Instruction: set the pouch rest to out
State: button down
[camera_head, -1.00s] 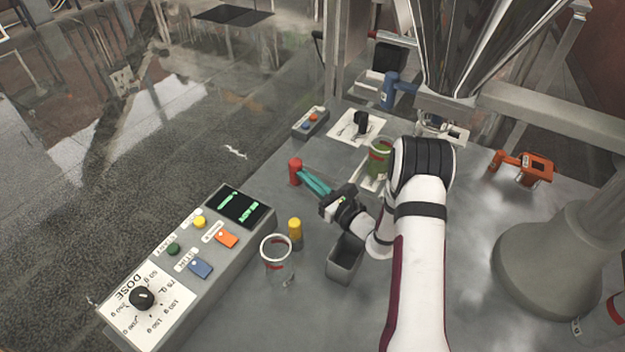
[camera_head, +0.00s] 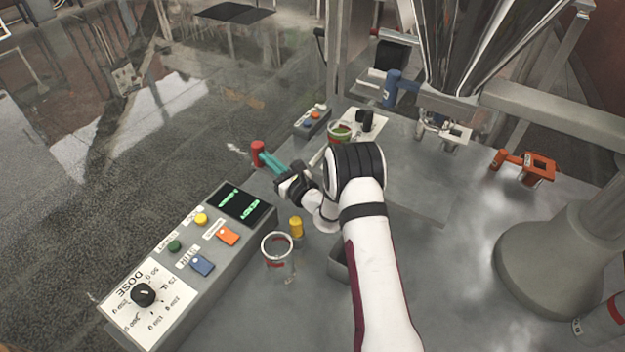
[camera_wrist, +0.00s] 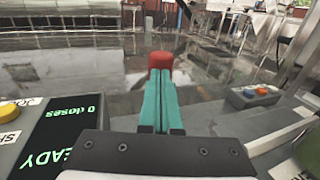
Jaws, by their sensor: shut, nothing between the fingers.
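My gripper (camera_head: 264,158) has its teal fingers shut together with nothing between them. The tips are at the red knob (camera_head: 257,149), touching or very close to it; I cannot tell which. In the wrist view the red knob (camera_wrist: 160,61) stands just beyond the fingertips (camera_wrist: 160,80). A green container with a red band (camera_head: 340,133) stands behind my wrist, partly hidden by my arm. A pale strip (camera_head: 318,156) shows between my wrist and this container. The pouch rest's body is mostly hidden by my arm.
The control box (camera_head: 205,240) with buttons and a dose dial lies front left. A clear jar (camera_head: 278,260) and a yellow knob (camera_head: 296,227) stand near my forearm. A small button box (camera_head: 313,120) is behind. An orange bracket (camera_head: 537,166) is at right.

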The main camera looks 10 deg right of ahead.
jog(key=v, duration=1.4)
jog(key=s+a+r+n+g+y, duration=0.5)
jog(key=a+r+n+y, duration=0.15)
jog(key=a+r, duration=0.25)
jog(key=s+a+r+n+g, duration=0.3)
jog(key=s+a+n+g, duration=0.15)
jog(key=s, duration=0.25)
jog(key=s+a+r+n+g, duration=0.2)
jog(key=s+a+n+g, duration=0.1)
jog(key=s+n+g, duration=0.4)
jog(key=s+d+f+n+g+h, duration=0.1)
jog(key=s+d+n+h, duration=0.15)
jog(key=s, duration=0.35)
jog(key=s+d+f+n+g+h, duration=0.1)
jog(key=s+d+n+h, duration=0.1)
jog(key=s+h, duration=0.35)
jog(key=s+d+n+t+h, duration=0.1)
jog(key=s+d+h, duration=0.1)
jog(key=d, duration=0.2)
jog(key=s+d+f+n+t+h, duration=0.1)
jog(key=s+d+h, duration=0.1)
jog(key=d, duration=0.2)
jog(key=shift+n, duration=0.35)
